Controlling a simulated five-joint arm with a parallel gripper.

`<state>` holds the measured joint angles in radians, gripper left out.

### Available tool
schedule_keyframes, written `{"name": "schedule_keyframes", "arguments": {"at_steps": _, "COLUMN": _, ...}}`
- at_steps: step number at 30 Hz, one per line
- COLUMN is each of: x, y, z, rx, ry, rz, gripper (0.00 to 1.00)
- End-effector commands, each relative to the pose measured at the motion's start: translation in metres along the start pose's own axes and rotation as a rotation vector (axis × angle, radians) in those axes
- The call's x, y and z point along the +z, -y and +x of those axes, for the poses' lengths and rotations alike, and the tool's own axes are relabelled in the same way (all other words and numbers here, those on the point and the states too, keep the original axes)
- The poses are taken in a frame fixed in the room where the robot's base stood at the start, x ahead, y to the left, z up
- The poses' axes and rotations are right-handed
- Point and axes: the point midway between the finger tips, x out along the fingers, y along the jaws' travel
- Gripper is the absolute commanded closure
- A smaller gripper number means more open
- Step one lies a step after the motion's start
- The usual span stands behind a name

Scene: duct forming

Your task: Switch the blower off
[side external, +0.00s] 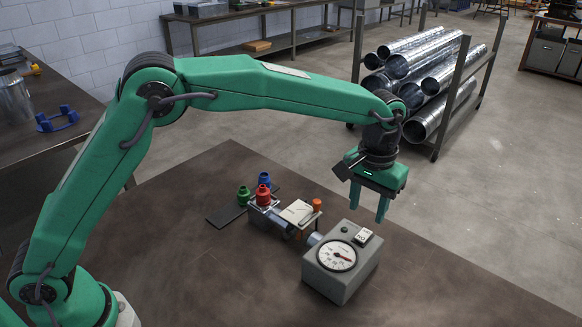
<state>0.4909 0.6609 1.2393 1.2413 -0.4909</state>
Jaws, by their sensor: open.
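The grey box (352,285) that appears to be the blower stands on the brown table. A round white dial (336,256) with a red needle is on its top. A small pale switch (364,236) sits behind and right of the dial; its marking is too small to read for certain. My gripper (368,212) is open and empty, pointing down. Its fingertips are apart from the box and appear above its back edge, near the switch. A short light tube (314,238) leaves the box's left side.
Left of the box is a small fixture with a pale plate (296,211), an orange knob (317,204) and a red fitting (263,195). A blue fitting (265,179) and a green fitting (243,195) stand on a dark mat (224,215). The table front is clear.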

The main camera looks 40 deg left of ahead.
Motion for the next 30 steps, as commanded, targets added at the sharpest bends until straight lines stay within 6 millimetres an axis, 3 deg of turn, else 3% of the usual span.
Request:
{"name": "schedule_keyframes", "arguments": {"at_steps": 16, "x": 0.001, "y": 0.000, "z": 0.060, "rx": -0.001, "ry": 0.002, "rz": 0.000, "gripper": 0.56}}
{"name": "schedule_keyframes", "arguments": {"at_steps": 29, "x": 0.000, "y": 0.000, "z": 0.068, "rx": 0.000, "ry": 0.000, "rz": 0.000, "gripper": 0.56}}
{"name": "schedule_keyframes", "arguments": {"at_steps": 30, "x": 0.000, "y": 0.000, "z": 0.068, "rx": 0.000, "ry": 0.000, "rz": 0.000, "gripper": 0.62}}
